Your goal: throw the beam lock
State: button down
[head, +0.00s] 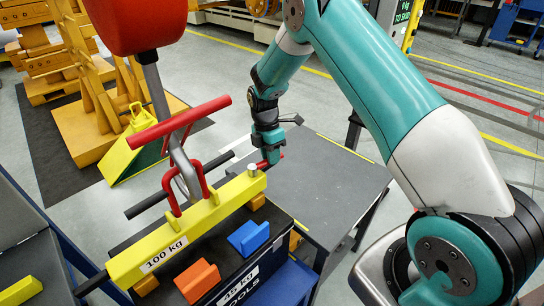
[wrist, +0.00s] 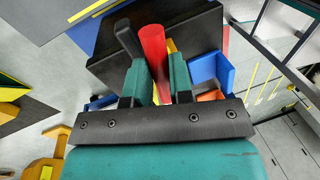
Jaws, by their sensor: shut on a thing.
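The yellow beam (head: 200,221) marked 100 kg lies slanting above a dark case, with a red shackle (head: 172,190) at its middle and a grey hook through the shackle. A small red lever (head: 263,165) is at the beam's far right end, by a pale round knob (head: 252,169). My gripper (head: 270,157) is shut on this lever. In the wrist view the red lever (wrist: 153,42) stands between the two green fingers of my gripper (wrist: 160,80). The fingers partly hide the lever and the beam's end.
A red hoist body (head: 135,22) and red crossbar (head: 178,123) hang above the beam. Blue (head: 248,238) and orange (head: 198,281) blocks sit on the dark case (head: 285,219). A grey-topped table (head: 335,185) stands to the right. Yellow racks are at the back left.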

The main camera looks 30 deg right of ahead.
dwell(0.3)
jog(key=c, duration=1)
grip_release()
jog(key=w+r, duration=0.1)
jog(key=r, duration=0.4)
jog(key=w+r+b, duration=0.1)
jog(key=r, duration=0.5)
jog(key=w+r+b, duration=0.1)
jog(key=r, duration=0.5)
jog(key=shift+w+a, duration=0.2)
jog(key=shift+w, duration=0.05)
